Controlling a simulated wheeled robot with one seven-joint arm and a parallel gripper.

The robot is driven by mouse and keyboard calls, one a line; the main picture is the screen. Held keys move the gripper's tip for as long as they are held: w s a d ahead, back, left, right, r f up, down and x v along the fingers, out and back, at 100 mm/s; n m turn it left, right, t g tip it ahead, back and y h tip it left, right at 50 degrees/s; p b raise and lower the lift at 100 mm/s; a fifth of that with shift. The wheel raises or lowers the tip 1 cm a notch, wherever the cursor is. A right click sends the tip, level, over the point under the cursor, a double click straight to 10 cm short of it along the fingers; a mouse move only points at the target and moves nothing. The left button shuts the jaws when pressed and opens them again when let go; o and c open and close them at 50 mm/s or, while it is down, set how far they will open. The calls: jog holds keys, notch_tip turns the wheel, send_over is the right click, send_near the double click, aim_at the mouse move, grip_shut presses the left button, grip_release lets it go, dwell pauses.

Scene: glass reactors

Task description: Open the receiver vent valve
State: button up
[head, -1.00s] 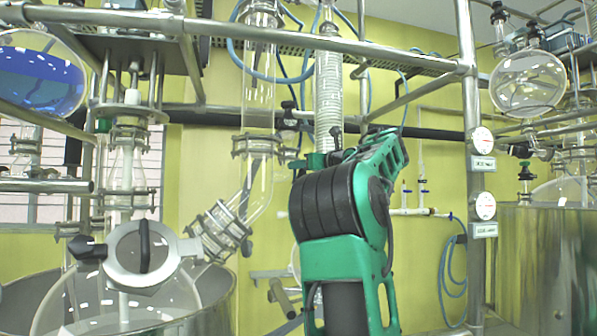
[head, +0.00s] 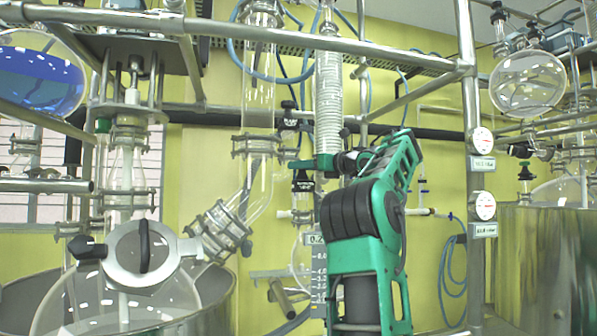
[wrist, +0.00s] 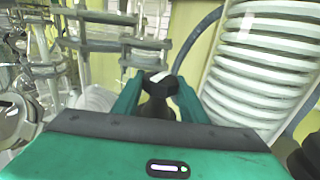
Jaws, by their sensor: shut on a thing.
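My gripper (head: 308,163) is at the middle of the head view, in front of the lower part of the coiled glass condenser. In the wrist view its two green fingers (wrist: 158,98) are closed around a black valve handle (wrist: 157,84) with a pale end. I cannot tell from the frames whether this valve is open. In the head view, a dark valve (head: 303,182) shows just below the fingers. Lower down is a graduated glass receiver (head: 318,270) with scale marks, partly hidden by my arm.
The coiled condenser (head: 329,90) rises close behind my gripper and fills the right of the wrist view. A bent glass pipe (head: 262,185) stands to the left. A steel post with gauges (head: 482,140) is to the right. A large glass vessel (head: 130,290) stands front left.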

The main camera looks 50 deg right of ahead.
dwell(0.5)
jog(key=o, duration=0.8)
jog(key=shift+s, duration=0.15)
